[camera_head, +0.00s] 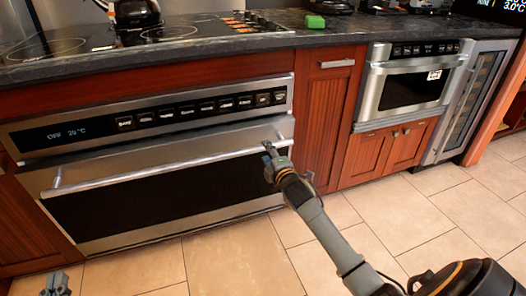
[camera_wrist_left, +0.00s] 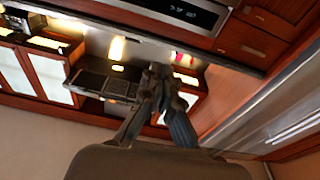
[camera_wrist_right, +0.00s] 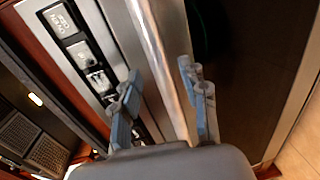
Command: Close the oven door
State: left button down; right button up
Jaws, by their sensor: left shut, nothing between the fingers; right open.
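The oven (camera_head: 150,115) has a silver front with a control panel reading OFF and 20 °C. Its door (camera_head: 160,195), dark glass in a silver frame, looks slightly ajar, its top edge standing out from the panel. A long silver handle (camera_head: 150,172) runs across the door. My right gripper (camera_head: 268,152) is open at the handle's right end. In the right wrist view a silver bar (camera_wrist_right: 160,50) passes between its fingers; contact is unclear. My left gripper (camera_head: 57,284) is low at the left, apart from the door; the left wrist view shows its fingers (camera_wrist_left: 160,78) together and empty.
A dark countertop (camera_head: 200,42) with a cooktop and a green block (camera_head: 315,21) lies above. A microwave drawer (camera_head: 410,85) and a glass-door cooler (camera_head: 470,100) stand at the right. The tiled floor (camera_head: 235,262) before the oven is clear.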

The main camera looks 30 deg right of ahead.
aim_at(264, 149)
jog(key=b+x, duration=0.1)
jog(key=x, duration=0.3)
jog(key=shift+s, duration=0.1)
pick_arm(q)
notch_tip(264, 149, up, 6)
jog(key=s+t+h, duration=0.1)
jog(key=s+t, duration=0.1)
jog(key=t, duration=0.2)
jog(key=shift+d, duration=0.2)
pick_arm(e)
jog(key=shift+w, duration=0.3)
pick_arm(q)
jog(key=shift+r, duration=0.1)
pick_arm(e)
grip_shut()
